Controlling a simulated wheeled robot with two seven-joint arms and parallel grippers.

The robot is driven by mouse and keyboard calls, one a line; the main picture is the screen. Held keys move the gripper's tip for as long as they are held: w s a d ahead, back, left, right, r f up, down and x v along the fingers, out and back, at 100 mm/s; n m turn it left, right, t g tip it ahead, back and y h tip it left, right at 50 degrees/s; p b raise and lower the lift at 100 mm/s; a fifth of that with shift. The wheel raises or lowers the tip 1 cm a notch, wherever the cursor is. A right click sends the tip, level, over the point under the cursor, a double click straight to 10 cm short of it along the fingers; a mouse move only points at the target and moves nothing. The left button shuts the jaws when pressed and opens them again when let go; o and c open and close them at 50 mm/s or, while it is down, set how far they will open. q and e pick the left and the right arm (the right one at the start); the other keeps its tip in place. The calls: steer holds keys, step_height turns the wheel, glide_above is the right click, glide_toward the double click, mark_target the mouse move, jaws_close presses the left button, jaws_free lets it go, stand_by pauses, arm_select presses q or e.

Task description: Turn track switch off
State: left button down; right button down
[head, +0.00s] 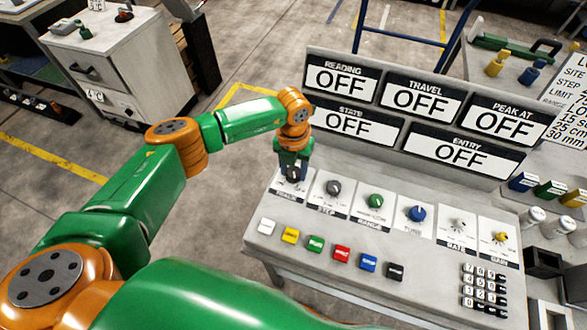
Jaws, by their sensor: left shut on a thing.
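My left gripper (293,172) points down at the leftmost control of the sloped console panel (262,242). It is shut on that control's dark knob, which its fingers mostly hide. My right gripper is not in view.
Display boards above the panel, such as the state display (354,124), all read OFF. Coloured push buttons (341,253) line the panel's front, with a keypad (484,290) at right. A grey cabinet (120,60) stands at the back left. Open floor lies between.

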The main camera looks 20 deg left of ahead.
mark_target(294, 171)
arm_select(q)
steer(key=shift+n, duration=1.2)
steer(key=shift+w+n, duration=0.1)
steer(key=shift+n, duration=0.2)
steer(key=shift+c, duration=1.8)
jaws_free()
step_height(294, 171, up, 6)
steer(key=shift+r+b, duration=0.15)
steer(key=shift+b, duration=0.75)
steer(key=shift+r, duration=0.45)
steer(key=shift+f, duration=0.1)
